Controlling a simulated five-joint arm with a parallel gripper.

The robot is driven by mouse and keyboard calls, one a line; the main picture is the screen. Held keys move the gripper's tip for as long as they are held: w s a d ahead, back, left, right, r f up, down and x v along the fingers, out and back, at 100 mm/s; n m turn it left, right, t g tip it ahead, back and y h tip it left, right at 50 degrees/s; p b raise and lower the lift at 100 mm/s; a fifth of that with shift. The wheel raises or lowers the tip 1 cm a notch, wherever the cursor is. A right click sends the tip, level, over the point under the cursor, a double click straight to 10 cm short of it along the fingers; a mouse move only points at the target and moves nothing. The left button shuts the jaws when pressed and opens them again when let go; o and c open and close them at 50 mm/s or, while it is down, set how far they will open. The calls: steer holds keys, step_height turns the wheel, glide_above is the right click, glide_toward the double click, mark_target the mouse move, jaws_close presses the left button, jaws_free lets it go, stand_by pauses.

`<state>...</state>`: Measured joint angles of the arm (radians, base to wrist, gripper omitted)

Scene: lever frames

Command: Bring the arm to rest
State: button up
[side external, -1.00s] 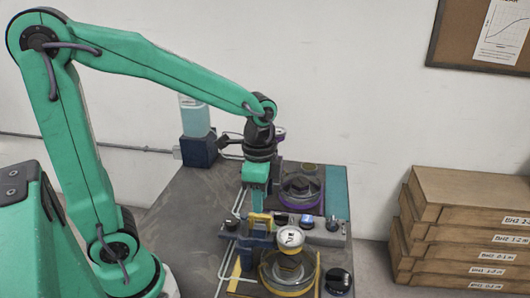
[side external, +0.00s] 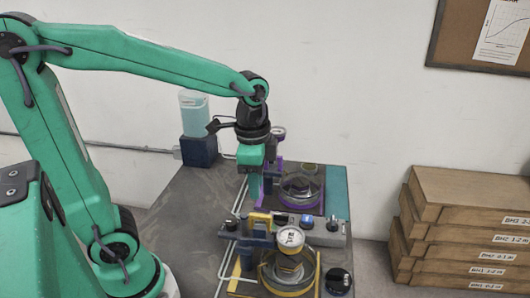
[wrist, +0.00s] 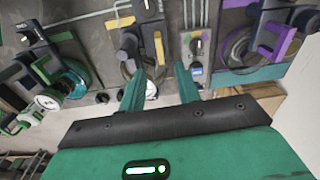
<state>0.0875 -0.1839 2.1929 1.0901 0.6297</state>
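My gripper (side external: 254,193) hangs pointing down over the bench, behind and slightly left of the yellow lever handle (side external: 260,218) in the side view. In the wrist view its two green fingers stand apart with nothing held between them (wrist: 160,70). The yellow-marked lever frame (side external: 288,279) with its white gauge (side external: 291,237) is nearest the side camera. The purple-marked frame (side external: 301,190) stands behind it and shows at the right of the wrist view (wrist: 278,40). A green-marked frame (wrist: 70,78) shows at the left of the wrist view.
A control strip with knobs and a small display (side external: 307,220) lies between the frames. A bottle of pale blue liquid (side external: 195,115) stands on a dark block at the back left. Stacked wooden boxes (side external: 460,230) stand right of the bench. The bench's left part is clear.

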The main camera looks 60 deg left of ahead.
steer(key=s+a+r+n+t, duration=0.2)
steer(key=s+r+n+t, duration=0.1)
steer(key=s+n+t, duration=0.2)
steer(key=shift+s+a+r+n, duration=0.35)
steer(key=shift+s+n, duration=0.65)
steer(key=shift+n, duration=0.6)
